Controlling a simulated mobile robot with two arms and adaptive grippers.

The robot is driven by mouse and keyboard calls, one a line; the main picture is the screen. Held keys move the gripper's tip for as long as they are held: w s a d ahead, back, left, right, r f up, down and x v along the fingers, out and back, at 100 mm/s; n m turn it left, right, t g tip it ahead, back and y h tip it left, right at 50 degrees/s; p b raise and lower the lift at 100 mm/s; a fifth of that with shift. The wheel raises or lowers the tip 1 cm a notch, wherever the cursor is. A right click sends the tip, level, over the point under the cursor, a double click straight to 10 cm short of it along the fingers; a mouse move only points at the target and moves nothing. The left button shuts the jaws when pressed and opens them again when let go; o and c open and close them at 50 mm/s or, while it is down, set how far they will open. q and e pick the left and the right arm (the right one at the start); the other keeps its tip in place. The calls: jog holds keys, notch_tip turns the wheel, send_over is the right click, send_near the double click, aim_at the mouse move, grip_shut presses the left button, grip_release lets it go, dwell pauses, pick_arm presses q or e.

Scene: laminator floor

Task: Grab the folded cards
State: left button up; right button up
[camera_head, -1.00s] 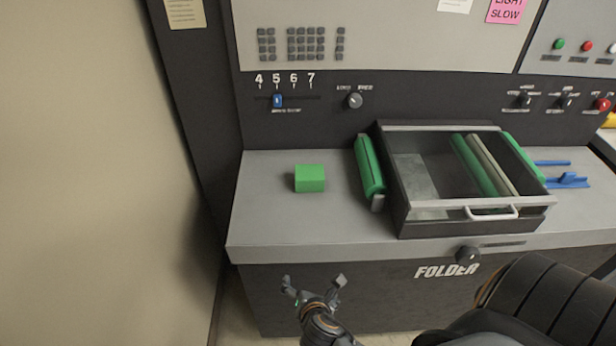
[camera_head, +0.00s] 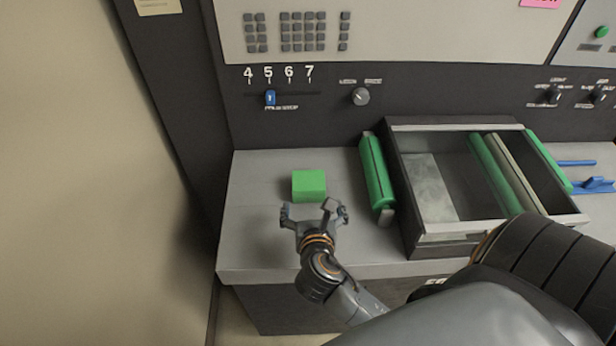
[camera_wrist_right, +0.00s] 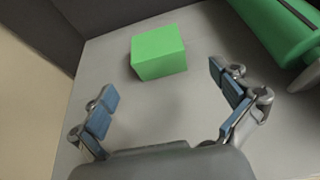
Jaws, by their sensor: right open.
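The folded cards (camera_head: 309,185) show as a small bright green block on the left part of the grey folder top. The block also shows in the right wrist view (camera_wrist_right: 158,52), beyond the fingertips and between their lines. My right gripper (camera_head: 314,211) is open and empty, just on the near side of the block and apart from it. Its blue finger pads stand wide apart in the right wrist view (camera_wrist_right: 166,88). My left gripper is not in view.
Behind is the control panel (camera_head: 330,108) with a slider and knob. A beige wall (camera_head: 80,180) is at the left. The grey top (camera_head: 250,235) left of the gripper is clear.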

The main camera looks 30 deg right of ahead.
aim_at(311, 191)
jog(key=x, duration=0.6)
jog(key=shift+w+p, duration=0.2)
jog(key=shift+p, duration=0.1)
jog(key=shift+w+d+f, duration=0.15)
jog(key=shift+w, duration=0.05)
jog(key=p+x, duration=0.1)
jog(key=x, duration=0.3)
jog(key=shift+w, duration=0.5)
jog(key=shift+w+d+f, duration=0.1)
jog(key=shift+f, duration=0.05)
jog(key=c, duration=1.3)
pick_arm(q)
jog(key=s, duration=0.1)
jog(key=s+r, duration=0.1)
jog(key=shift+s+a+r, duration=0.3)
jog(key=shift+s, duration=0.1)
